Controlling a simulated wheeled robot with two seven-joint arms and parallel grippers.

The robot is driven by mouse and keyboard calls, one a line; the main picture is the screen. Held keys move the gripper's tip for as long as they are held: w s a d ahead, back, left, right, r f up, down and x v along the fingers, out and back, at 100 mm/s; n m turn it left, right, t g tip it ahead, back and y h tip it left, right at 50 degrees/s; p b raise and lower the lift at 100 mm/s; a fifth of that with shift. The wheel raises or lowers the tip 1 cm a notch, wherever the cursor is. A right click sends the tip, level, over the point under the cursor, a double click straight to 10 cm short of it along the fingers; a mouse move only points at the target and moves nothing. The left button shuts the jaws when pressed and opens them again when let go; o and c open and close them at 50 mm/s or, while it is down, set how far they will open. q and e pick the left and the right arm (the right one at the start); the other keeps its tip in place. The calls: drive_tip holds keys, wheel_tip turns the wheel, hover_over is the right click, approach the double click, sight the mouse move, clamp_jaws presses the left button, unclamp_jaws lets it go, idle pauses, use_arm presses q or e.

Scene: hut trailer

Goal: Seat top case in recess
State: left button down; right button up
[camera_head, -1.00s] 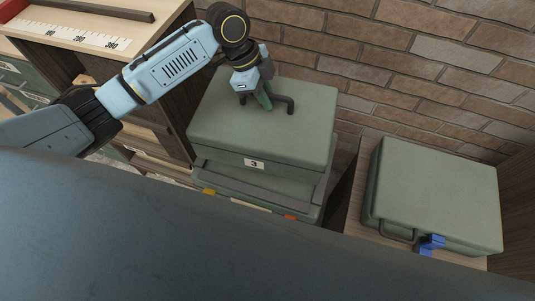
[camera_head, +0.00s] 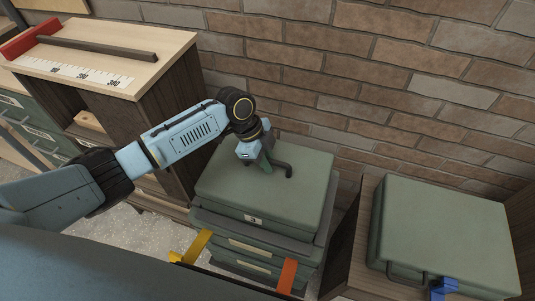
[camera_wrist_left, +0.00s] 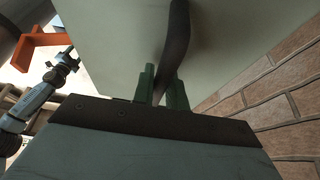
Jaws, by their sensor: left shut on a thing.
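The top case (camera_head: 265,188) is a grey-green box with a white "3" label on its front and a dark handle (camera_head: 287,170) on top. My left gripper (camera_head: 266,164) is shut on this handle; in the left wrist view its green fingers (camera_wrist_left: 161,88) close on both sides of the dark bar. The case looks level, low within the dark rim of the recess (camera_head: 326,232) on the stack below. Whether it touches the bottom is hidden. An arm that looks like my right one appears at left in the wrist view, its gripper (camera_wrist_left: 64,64) small and unclear.
The lower stack carries a yellow latch (camera_head: 198,246) and an orange latch (camera_head: 287,276), both sticking out in front. Another green case (camera_head: 445,235) with a blue latch stands at right. A wooden cabinet (camera_head: 160,50) stands at left, a brick wall (camera_head: 400,90) behind.

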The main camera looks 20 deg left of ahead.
use_arm(q)
drive_tip(key=shift+w+d, duration=0.1)
drive_tip(key=shift+f, duration=0.1)
drive_tip(key=c, duration=1.8)
unclamp_jaws()
drive_tip(key=shift+f, duration=0.15)
drive_tip(key=o, duration=0.4)
